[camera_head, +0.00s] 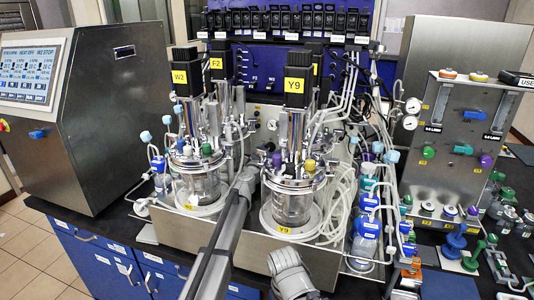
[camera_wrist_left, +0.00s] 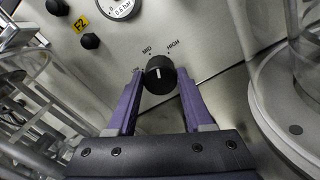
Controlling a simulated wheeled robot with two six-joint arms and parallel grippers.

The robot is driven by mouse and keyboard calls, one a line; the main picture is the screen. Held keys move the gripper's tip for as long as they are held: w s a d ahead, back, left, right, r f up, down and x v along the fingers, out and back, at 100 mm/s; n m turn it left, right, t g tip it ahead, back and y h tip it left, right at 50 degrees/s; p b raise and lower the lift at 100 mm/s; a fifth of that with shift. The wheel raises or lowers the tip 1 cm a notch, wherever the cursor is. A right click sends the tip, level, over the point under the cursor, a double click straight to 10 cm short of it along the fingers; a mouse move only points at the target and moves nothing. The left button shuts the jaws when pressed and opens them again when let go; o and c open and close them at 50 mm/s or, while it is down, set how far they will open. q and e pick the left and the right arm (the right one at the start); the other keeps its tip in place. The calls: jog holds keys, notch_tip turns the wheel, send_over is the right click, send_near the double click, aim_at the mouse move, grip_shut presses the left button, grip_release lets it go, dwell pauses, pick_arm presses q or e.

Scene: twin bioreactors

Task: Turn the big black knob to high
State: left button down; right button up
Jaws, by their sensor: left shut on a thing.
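The big black knob (camera_wrist_left: 160,74) sits on a steel panel in the left wrist view. Its white line points up in the picture, between the MID and HIGH marks. A third mark to its left is partly covered by a finger. My left gripper (camera_wrist_left: 160,84) has its two purple fingers on either side of the knob and is shut on it. In the head view my grey arm reaches in among the glass vessels, and I cannot make out the fingertips or the knob there. My right gripper is not in view.
Glass vessels W2 (camera_head: 204,186) and Y9 (camera_head: 292,207) stand close to my arm, with tubing around them. In the left wrist view, a pressure gauge (camera_wrist_left: 117,7) and smaller black knobs (camera_wrist_left: 90,41) are on the panel. A clear cylinder (camera_wrist_left: 285,85) stands close on the right.

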pick_arm(q)
jog(key=m, duration=0.7)
jog(key=shift+d, duration=0.1)
dwell(0.5)
jog(key=c, duration=0.6)
grip_release()
